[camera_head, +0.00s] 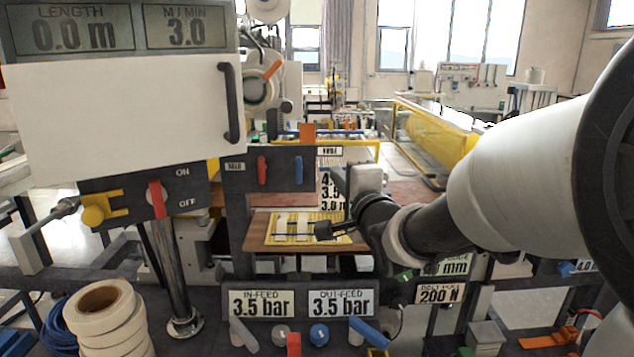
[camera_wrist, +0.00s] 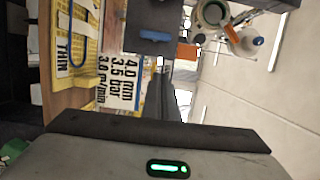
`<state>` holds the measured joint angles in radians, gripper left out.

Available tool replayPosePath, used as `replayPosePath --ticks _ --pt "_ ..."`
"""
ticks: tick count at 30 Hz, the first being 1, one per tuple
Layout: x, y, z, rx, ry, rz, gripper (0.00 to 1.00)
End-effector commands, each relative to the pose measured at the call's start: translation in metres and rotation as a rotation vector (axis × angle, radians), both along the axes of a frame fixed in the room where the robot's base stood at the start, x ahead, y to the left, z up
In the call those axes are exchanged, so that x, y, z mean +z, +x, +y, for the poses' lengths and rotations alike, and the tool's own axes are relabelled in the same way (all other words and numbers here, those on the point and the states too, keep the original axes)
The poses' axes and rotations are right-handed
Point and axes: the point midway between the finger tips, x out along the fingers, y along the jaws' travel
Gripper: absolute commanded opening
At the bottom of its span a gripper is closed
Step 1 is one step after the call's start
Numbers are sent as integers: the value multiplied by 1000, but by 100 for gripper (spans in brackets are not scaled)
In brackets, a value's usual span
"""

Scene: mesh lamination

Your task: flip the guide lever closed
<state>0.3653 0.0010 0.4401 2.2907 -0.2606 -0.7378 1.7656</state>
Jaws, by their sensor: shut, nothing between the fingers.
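I cannot tell for sure which lever is the guide lever. An orange lever (camera_head: 272,69) sits at a slant on the round fitting at the upper middle of the head view. A dark box below it carries a red lever (camera_head: 262,170) and a blue lever (camera_head: 298,170), both upright. A blue lever on a dark block also shows in the wrist view (camera_wrist: 155,35). My gripper (camera_head: 338,180) is shut and empty, just right of the dark box and apart from the levers. Its fingers show in the wrist view (camera_wrist: 162,85), pointing toward the block.
A white panel (camera_head: 120,115) with a dark handle fills the upper left. Below it is a red ON/OFF lever (camera_head: 156,199). A printed card (camera_wrist: 118,80) stands left of my fingers. A wooden table (camera_head: 256,234) with a yellow sheet lies beneath. Tape rolls (camera_head: 105,315) stand front left.

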Motion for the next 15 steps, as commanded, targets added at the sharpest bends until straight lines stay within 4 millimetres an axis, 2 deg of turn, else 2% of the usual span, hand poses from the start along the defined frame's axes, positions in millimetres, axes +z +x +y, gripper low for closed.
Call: replayPosePath --ticks 3,8,12,15 --pt "-3 27 7 1 4 2 0" --pt "-2 59 15 1 3 1 0" --pt "-1 57 39 4 2 0 0" --pt "0 57 48 2 1 0 0"
